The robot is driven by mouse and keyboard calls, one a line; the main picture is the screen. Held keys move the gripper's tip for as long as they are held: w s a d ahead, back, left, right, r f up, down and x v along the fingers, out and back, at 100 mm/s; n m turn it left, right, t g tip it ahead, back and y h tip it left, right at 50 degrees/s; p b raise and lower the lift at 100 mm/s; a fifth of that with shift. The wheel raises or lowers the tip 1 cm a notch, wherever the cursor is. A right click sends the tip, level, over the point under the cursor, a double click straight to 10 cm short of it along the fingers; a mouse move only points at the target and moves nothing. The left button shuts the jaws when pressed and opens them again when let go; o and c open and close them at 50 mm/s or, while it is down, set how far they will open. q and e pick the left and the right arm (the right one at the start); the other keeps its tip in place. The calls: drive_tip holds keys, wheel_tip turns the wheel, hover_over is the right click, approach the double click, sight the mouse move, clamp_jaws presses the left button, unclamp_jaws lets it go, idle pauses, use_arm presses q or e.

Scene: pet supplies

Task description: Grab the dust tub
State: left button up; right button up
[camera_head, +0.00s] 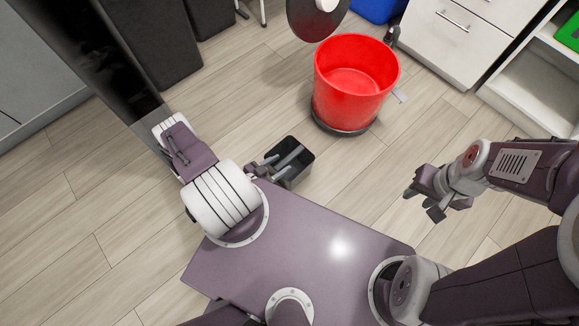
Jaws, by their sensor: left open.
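A small black open-topped tub (301,171) stands on the floor just beyond the front edge of my purple base. My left gripper (282,161) is open at this tub, with its fingers over the tub's opening and left side. I cannot tell whether they touch its wall. The fingers hide part of the tub's rim. A large red bucket (358,80) on a dark round base stands further back, apart from both grippers. My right gripper (421,202) is empty above the floor on the right, its fingers apart.
A round dark disc (316,16) is at the top, left of a blue container (378,9). White drawers (455,35) and an open shelf (535,85) stand at the top right. Dark cabinets (150,40) line the upper left.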

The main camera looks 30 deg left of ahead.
sight(288, 158)
use_arm(q)
drive_tip(key=shift+w+d+f, duration=0.1)
drive_tip(key=shift+w+d, duration=0.05)
drive_tip(key=shift+w, duration=0.15)
drive_tip(key=b+x, duration=0.3)
drive_tip(key=x, duration=0.1)
drive_tip(key=shift+w+f+b, duration=0.15)
drive_tip(key=shift+w+b, duration=0.2)
drive_tip(key=shift+b, duration=0.05)
drive_tip(key=shift+w+d, duration=0.1)
drive_tip(key=shift+w, duration=0.1)
drive_tip(key=shift+c, duration=0.4)
clamp_jaws()
idle(0.5)
